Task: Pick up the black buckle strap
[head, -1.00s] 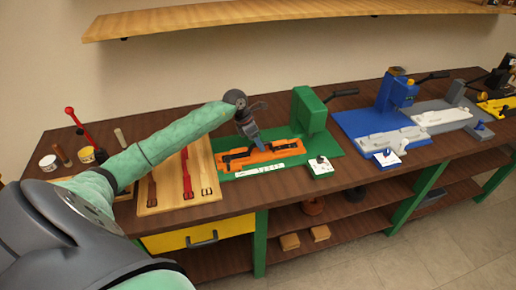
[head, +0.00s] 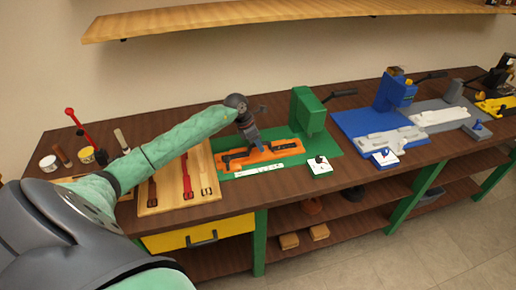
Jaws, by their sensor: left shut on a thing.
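The black buckle strap (head: 235,158) lies along the orange fixture (head: 291,153) on the green base plate of the green press. My left gripper (head: 256,147) reaches down from above onto the middle of the strap and is shut on it. The gripper hides part of the strap's middle, and the strap still appears to be at the level of the fixture. My right gripper is not in view.
A wooden board (head: 208,200) with red, dark and pale straps lies left of the green press (head: 308,112). A white box with a knob (head: 319,166) stands in front. A blue press (head: 394,92) stands to the right. A wall shelf (head: 250,20) hangs above.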

